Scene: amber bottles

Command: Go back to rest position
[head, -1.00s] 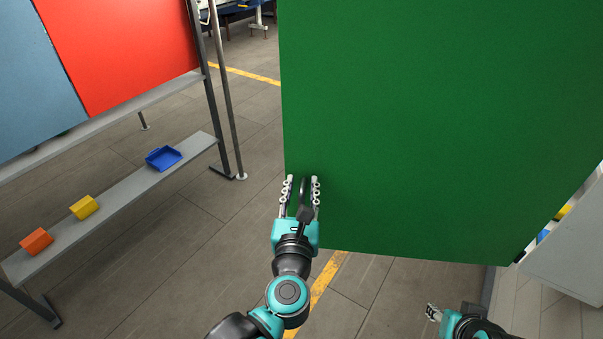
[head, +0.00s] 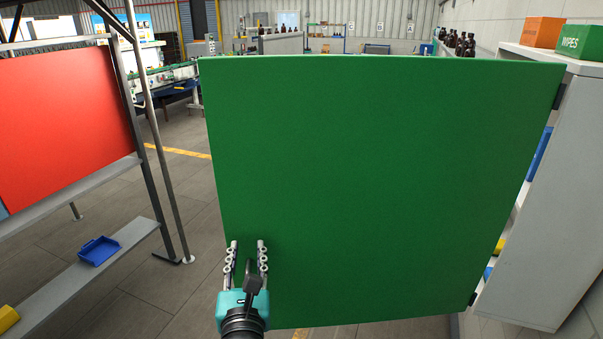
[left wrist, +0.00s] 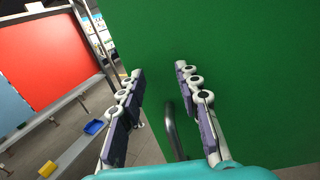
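My left gripper (head: 247,255) is in front of the lower left part of a large green door (head: 380,180). Its two fingers are apart. In the left wrist view, the open fingers (left wrist: 158,105) stand on either side of a curved metal handle (left wrist: 172,130) on the door (left wrist: 240,60), with a gap visible between handle and fingers. My right gripper is not in view now.
The door stands open from a grey cabinet (head: 535,220) at right. A rack with a red panel (head: 65,125) and blue bin (head: 99,250) is at left.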

